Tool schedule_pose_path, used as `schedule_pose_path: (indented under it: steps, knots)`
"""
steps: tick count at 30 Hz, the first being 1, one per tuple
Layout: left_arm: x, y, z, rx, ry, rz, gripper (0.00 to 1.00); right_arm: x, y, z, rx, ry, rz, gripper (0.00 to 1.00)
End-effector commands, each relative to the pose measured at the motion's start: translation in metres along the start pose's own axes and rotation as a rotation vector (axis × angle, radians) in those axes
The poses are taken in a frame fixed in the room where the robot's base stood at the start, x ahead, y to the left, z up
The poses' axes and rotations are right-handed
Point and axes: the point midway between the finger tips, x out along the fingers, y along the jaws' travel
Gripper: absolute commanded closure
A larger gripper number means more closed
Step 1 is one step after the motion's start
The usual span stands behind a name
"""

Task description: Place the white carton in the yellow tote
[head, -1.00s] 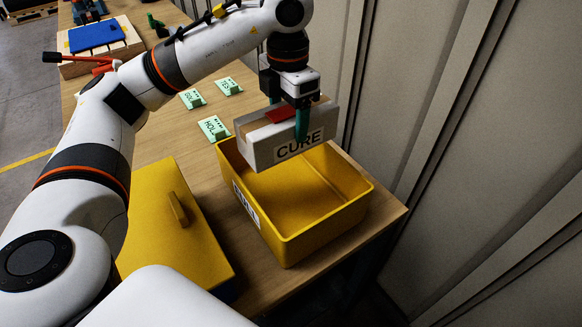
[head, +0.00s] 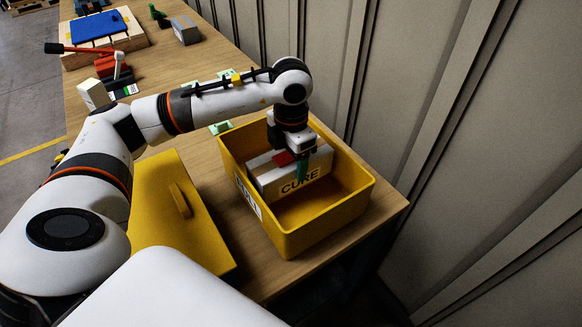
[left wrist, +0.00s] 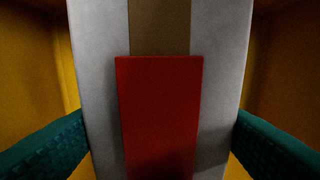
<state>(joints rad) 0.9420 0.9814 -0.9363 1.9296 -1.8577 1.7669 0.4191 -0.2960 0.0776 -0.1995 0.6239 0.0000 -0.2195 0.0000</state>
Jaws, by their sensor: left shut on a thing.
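The white carton (head: 312,180), marked "CURE", is inside the yellow tote (head: 330,218), towards its left and back part. My left gripper (head: 301,172) is above it and shut on it, with a green finger against its near side. In the left wrist view the carton (left wrist: 222,75) fills the middle, with a brown tape strip and a red patch on top, and green fingers press both sides. Yellow tote walls show on both sides there. Whether the carton touches the tote floor I cannot tell. My right gripper is not in view.
A yellow lid (head: 165,215) with a handle lies on the table left of the tote. Green label stands (head: 221,128) are behind the tote. A ribbed wall (head: 440,110) is close on the right.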

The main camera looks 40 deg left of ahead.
Motion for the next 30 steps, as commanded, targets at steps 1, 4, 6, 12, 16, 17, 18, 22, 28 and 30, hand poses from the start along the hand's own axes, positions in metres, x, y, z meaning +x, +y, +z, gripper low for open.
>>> schedule_pose_path:
  steps: [1,4,6,12,16,17,18,22,28,30]
  knots:
    - [0.003,0.0,0.0,0.0,0.0,0.001,0.75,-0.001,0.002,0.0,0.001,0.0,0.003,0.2]
    - [0.015,0.0,0.0,0.0,-0.002,0.001,0.75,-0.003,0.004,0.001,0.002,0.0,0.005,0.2]
    - [0.025,0.001,0.001,0.001,-0.003,0.002,0.75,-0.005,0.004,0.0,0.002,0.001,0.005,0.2]
    - [0.036,0.0,0.0,0.001,0.002,0.0,0.75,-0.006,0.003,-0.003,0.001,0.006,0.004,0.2]
    - [0.036,0.0,0.0,0.001,0.002,0.0,0.75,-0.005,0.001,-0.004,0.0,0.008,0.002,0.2]
    - [0.036,0.0,0.0,0.001,0.002,0.0,0.75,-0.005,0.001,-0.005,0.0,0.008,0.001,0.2]
    - [0.038,0.0,0.0,0.001,0.002,0.0,0.75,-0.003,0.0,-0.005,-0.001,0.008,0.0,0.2]
    - [0.039,0.0,0.0,0.001,-0.001,0.0,0.19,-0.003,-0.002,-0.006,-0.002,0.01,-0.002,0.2]
    - [0.039,0.0,0.0,0.001,-0.001,0.001,0.1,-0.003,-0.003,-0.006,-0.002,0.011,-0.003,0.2]
    - [0.039,0.0,0.0,0.001,-0.001,0.0,0.1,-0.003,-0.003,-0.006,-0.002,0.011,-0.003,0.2]
